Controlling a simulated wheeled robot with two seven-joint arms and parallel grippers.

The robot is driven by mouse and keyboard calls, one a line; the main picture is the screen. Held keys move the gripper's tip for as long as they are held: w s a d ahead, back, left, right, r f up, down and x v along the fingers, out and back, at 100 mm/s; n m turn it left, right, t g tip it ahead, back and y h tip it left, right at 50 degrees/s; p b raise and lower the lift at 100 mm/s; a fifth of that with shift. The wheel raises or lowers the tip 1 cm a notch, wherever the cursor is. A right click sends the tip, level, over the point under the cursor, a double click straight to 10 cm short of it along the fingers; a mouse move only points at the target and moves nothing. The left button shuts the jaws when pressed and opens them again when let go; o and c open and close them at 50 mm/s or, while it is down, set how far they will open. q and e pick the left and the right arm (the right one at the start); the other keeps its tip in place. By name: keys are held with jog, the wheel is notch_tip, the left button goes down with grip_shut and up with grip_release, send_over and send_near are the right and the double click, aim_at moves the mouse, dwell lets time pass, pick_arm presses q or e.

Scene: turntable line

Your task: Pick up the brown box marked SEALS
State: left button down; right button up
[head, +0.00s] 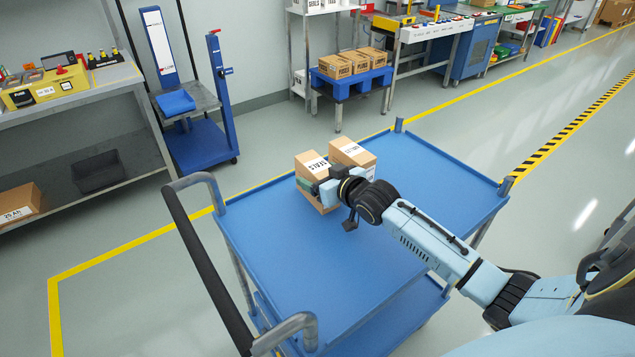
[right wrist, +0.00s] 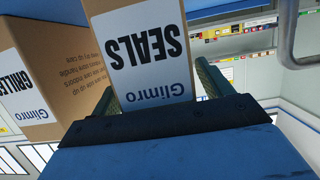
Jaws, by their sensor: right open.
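The brown box marked SEALS (head: 311,164) stands on the blue cart top (head: 290,250) near its far edge. Its white label shows in the right wrist view (right wrist: 150,50), upside down. My right gripper (head: 322,190) is at the box, its lower part hidden by the wrist in the head view. In the right wrist view the gripper (right wrist: 155,92) is open, with one finger on either side of the box; I cannot tell whether they touch it. My left gripper is not in view.
A second brown box (head: 352,153) stands right beside the SEALS box; its label in the right wrist view (right wrist: 20,100) seems to read GRILLES. The cart has a black push handle (head: 205,270) at left and corner posts. The rest of the cart top is clear.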

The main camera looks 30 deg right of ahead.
jog(key=shift+r, duration=0.1)
jog(key=c, duration=1.3)
